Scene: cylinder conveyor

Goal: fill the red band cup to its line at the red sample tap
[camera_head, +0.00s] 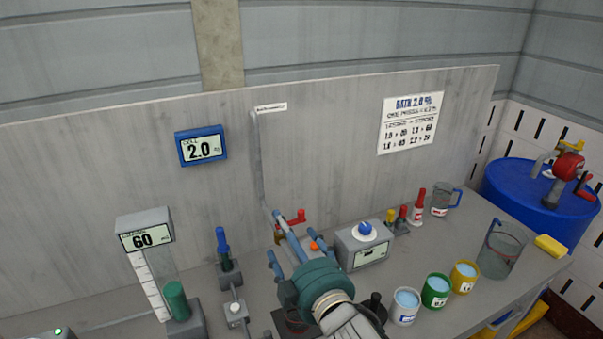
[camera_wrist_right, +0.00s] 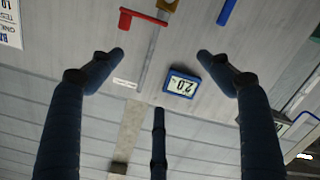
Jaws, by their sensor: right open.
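The red sample tap (camera_head: 293,218) has a red lever handle on a pipe running up the grey back panel; its lever also shows in the right wrist view (camera_wrist_right: 140,18). My right gripper (camera_head: 291,238) is open and empty, its blue fingers spread just in front of the tap and partly covering it. In the right wrist view the fingers (camera_wrist_right: 160,60) point at the panel with nothing between them. A clear cup with a blue handle (camera_head: 441,199) stands at the back right and shows some red low down; I cannot tell whether this is the red band cup. My left gripper is out of view.
White (camera_head: 405,317), green (camera_head: 434,298) and yellow (camera_head: 463,284) cups line the front right. A large clear beaker (camera_head: 500,256), a yellow sponge (camera_head: 551,246) and a blue drum (camera_head: 520,190) are beyond. A dial box (camera_head: 363,254) stands right of my gripper.

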